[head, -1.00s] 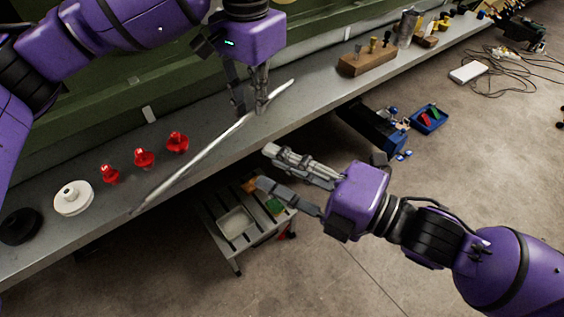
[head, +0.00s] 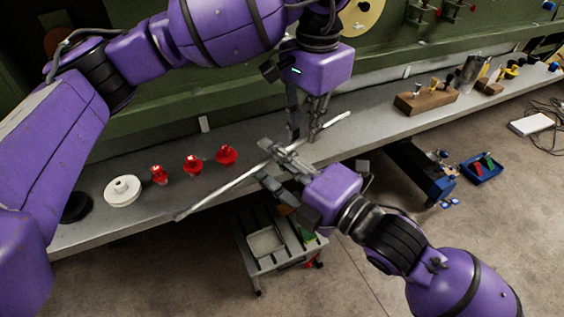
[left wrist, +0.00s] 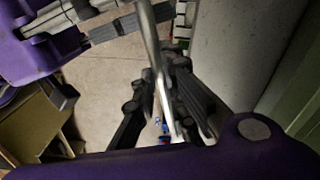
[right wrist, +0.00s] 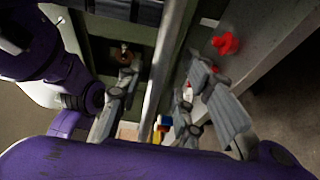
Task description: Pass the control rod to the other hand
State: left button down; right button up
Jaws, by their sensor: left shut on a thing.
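The control rod (head: 212,197) is a long thin grey metal bar, held slanting above the grey ledge. My left gripper (head: 304,137) is shut on it toward its upper right end. The rod also runs down the left wrist view (left wrist: 149,40) between the left fingers. My right gripper (head: 264,161) is at the rod, lower left of the left gripper. In the right wrist view the rod (right wrist: 172,65) passes between the right fingers, which stand apart with gaps beside it. The rod's lower left end is free. Whether a right finger touches the rod cannot be told.
On the ledge (head: 150,215) are several red knobs (head: 193,165), a white disc (head: 122,191) and a wooden block (head: 426,100). A green wall stands behind. Below are a small cart (head: 280,262) and a blue bin (head: 482,170) on the floor.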

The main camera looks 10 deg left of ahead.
grip_shut()
pick_arm(q)
jog(key=c, duration=1.7)
grip_release()
jog(key=shift+r, duration=0.1)
